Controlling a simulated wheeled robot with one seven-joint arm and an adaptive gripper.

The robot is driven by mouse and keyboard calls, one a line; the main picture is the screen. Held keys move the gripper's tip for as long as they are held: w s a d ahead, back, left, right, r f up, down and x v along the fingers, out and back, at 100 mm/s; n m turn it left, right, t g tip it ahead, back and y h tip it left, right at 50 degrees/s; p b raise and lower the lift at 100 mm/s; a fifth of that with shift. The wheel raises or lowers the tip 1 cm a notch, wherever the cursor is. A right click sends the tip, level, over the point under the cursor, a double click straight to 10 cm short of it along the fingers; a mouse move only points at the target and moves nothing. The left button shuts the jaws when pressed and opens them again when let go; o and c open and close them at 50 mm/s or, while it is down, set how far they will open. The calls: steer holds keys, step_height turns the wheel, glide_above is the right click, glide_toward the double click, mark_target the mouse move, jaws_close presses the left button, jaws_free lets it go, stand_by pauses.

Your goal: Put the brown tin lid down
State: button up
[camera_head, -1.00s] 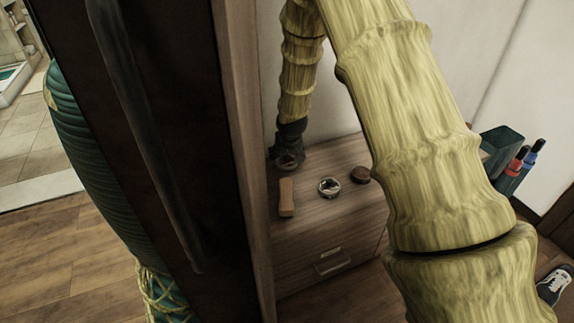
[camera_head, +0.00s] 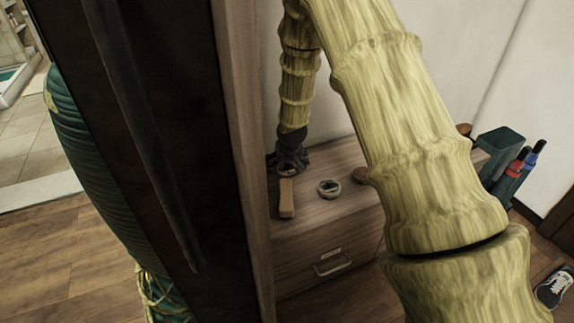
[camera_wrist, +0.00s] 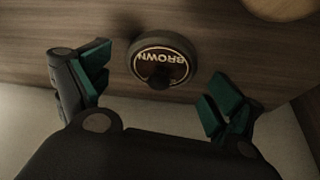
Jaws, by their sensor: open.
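The brown tin lid (camera_wrist: 163,62) is a dark round disc with a knob and the word BROWN. In the wrist view it rests on the wooden top, a little beyond the gap between my fingertips. My gripper (camera_wrist: 165,92) is open, with its green finger pads apart on either side and not touching the lid. In the head view my gripper (camera_head: 290,160) is low over the back left of the cabinet top (camera_head: 318,212). There the lid cannot be clearly told from the dark gripper.
A tan block (camera_head: 287,198), a round open tin (camera_head: 329,188) and a brown round thing (camera_head: 361,175) stand nearby on the cabinet. My arm partly covers the right side. A dark green holder (camera_head: 499,147) with pens stands at right. A dark tall panel (camera_head: 160,150) blocks the left.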

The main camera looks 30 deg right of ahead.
steer(key=shift+r, duration=0.15)
steer(key=p+v, duration=0.2)
steer(key=v, duration=1)
steer(key=shift+p, duration=0.4)
